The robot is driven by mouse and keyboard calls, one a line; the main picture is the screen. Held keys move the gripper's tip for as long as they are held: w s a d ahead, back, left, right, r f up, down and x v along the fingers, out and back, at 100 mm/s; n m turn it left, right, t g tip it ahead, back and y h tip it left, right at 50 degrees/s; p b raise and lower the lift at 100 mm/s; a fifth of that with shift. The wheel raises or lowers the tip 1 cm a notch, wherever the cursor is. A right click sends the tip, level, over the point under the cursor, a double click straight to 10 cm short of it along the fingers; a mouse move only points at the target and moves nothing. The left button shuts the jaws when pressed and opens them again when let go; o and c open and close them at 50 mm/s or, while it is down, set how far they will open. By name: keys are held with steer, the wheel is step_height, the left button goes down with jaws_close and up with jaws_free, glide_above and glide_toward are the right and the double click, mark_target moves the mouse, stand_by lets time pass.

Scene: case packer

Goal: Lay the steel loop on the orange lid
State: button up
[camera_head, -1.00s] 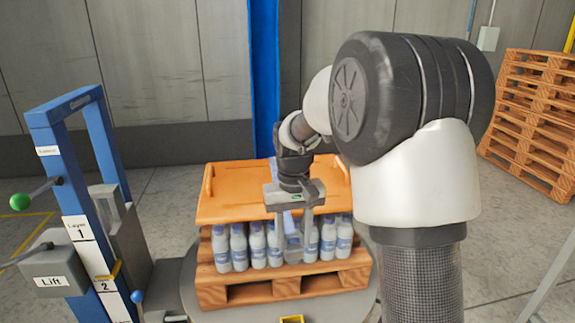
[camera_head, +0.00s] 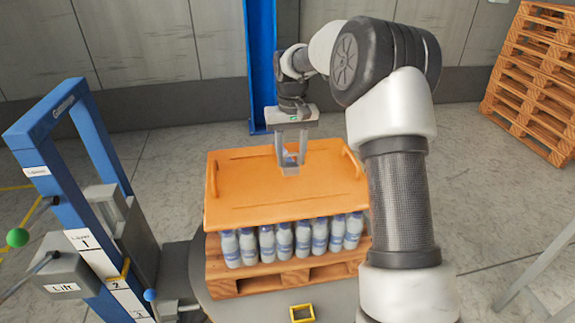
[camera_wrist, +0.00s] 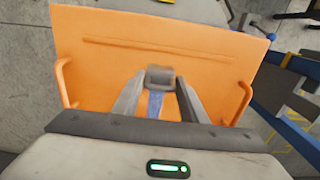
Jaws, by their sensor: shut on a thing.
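The orange lid (camera_head: 250,190) lies flat on top of the bottles, with a handle at each side; it fills much of the wrist view (camera_wrist: 105,75). My gripper (camera_head: 290,165) is over the rear middle part of the lid, its fingers pointing down. In the wrist view, my gripper (camera_wrist: 159,85) is shut on a small grey piece, which I take to be the steel loop (camera_wrist: 159,75). A blue strip (camera_wrist: 155,104) shows between the fingers; I cannot tell what it belongs to. I cannot tell whether the loop touches the lid. Its full shape is hidden.
Several bottles (camera_head: 265,243) stand under the lid on a wooden pallet (camera_head: 240,284). A blue lift frame (camera_head: 50,120) with levers stands at left. A blue post (camera_head: 260,70) rises behind the lid. Stacked pallets (camera_head: 535,80) stand back right. The lid's front is clear.

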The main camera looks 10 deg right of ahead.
mark_target(291, 176)
steer(key=shift+f, duration=3.6)
steer(key=shift+f, duration=0.2)
steer(key=o, duration=1.1)
steer(key=shift+o, duration=0.2)
